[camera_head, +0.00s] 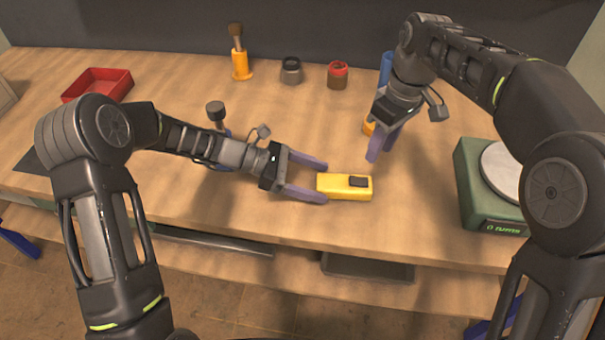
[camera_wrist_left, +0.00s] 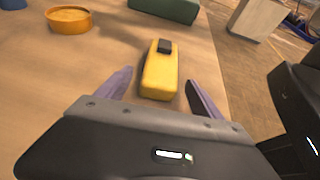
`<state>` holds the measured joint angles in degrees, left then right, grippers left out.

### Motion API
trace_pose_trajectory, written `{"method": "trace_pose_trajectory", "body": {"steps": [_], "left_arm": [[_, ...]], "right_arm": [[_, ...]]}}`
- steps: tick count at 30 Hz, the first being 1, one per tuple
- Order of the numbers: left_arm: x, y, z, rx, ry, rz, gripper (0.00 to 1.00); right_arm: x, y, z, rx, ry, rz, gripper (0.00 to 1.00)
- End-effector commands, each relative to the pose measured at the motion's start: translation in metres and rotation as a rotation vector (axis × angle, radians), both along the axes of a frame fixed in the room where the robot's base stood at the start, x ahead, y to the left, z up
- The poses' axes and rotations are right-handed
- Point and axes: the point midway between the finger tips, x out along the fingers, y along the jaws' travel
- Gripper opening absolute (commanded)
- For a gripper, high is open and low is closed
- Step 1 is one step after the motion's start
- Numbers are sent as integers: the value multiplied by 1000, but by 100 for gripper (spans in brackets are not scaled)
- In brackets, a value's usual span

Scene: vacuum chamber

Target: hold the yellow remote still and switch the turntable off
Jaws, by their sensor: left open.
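The yellow remote (camera_head: 330,189) lies flat on the wooden table, with a black button (camera_head: 358,181) near its right end. It also shows in the left wrist view (camera_wrist_left: 155,85), lying lengthwise between the fingers. My left gripper (camera_head: 325,182) is open, its fingertips on either side of the remote's near end, with gaps visible in the wrist view. My right gripper (camera_head: 380,150) points down above the table, behind and right of the remote; its finger opening is unclear. The turntable (camera_head: 475,205), a green base with a pale grey disc, stands at the right, partly hidden by my right arm.
An orange round dish (camera_wrist_left: 70,20) is partly hidden behind my right gripper in the head view. A red tray (camera_head: 97,86), a brush in an orange holder (camera_head: 241,66), a dark jar (camera_head: 291,70) and a red-topped jar (camera_head: 338,75) stand farther back. The table's front edge is close to the remote.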

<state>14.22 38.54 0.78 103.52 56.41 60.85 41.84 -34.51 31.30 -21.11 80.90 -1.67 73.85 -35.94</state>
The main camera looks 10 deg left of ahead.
Motion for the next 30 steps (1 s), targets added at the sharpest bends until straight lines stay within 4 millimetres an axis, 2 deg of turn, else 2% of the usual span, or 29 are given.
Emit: {"method": "trace_pose_trajectory", "body": {"steps": [3,7,17,30], "left_arm": [[1,-17,-7,-1,0,-3,76],[3,-28,-11,-1,-1,-1,76],[3,-32,-13,0,-1,0,76],[3,-31,-13,0,-1,0,42]], "right_arm": [[0,0,0,0,0,0,36],[0,0,0,0,0,0,36],[0,0,0,0,0,0,36],[0,0,0,0,0,0,36]]}}
